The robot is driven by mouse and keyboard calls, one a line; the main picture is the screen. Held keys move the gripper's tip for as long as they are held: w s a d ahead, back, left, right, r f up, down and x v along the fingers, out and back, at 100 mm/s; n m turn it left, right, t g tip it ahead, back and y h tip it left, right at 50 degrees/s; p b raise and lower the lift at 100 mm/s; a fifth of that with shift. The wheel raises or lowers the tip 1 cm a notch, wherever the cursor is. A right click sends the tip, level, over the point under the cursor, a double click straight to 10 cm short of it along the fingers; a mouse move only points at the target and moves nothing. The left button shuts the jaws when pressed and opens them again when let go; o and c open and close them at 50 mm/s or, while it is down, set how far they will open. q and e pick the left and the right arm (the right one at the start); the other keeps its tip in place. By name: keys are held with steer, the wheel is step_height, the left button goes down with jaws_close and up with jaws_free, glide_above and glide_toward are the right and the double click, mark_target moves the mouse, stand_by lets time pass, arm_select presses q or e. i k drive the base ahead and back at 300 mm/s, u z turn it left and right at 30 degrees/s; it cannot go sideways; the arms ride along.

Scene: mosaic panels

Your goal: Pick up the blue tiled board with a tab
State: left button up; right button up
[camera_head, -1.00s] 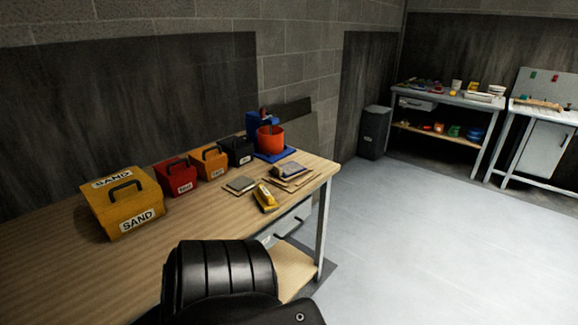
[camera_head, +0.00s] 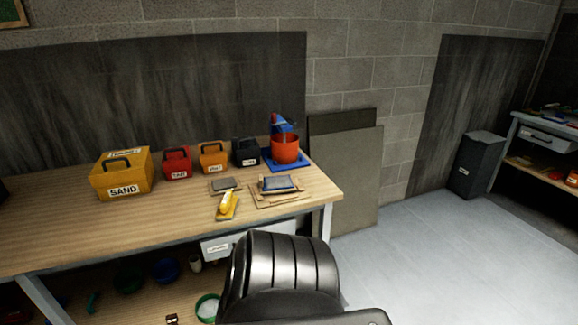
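A small board with a blue-grey face (camera_head: 278,184) lies on a light wooden piece near the right end of the wooden workbench (camera_head: 60,235). It is too small to make out tiles or a tab. A grey flat piece (camera_head: 225,184) lies to its left, and a yellow-handled tool (camera_head: 228,205) lies in front of that piece. A black ribbed part of my own arm fills the bottom middle. Neither of my grippers is in view.
A yellow SAND box (camera_head: 122,180), a red box (camera_head: 177,163), an orange box (camera_head: 213,157) and a black box (camera_head: 246,152) line the bench's back. An orange-red bucket (camera_head: 285,148) stands on a blue base. Grey floor (camera_head: 430,250) is clear at right.

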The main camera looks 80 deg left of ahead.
mark_target(281, 183)
steer(key=u, duration=0.65)
steer(key=i, duration=1.2)
steer(key=u, duration=1.15)
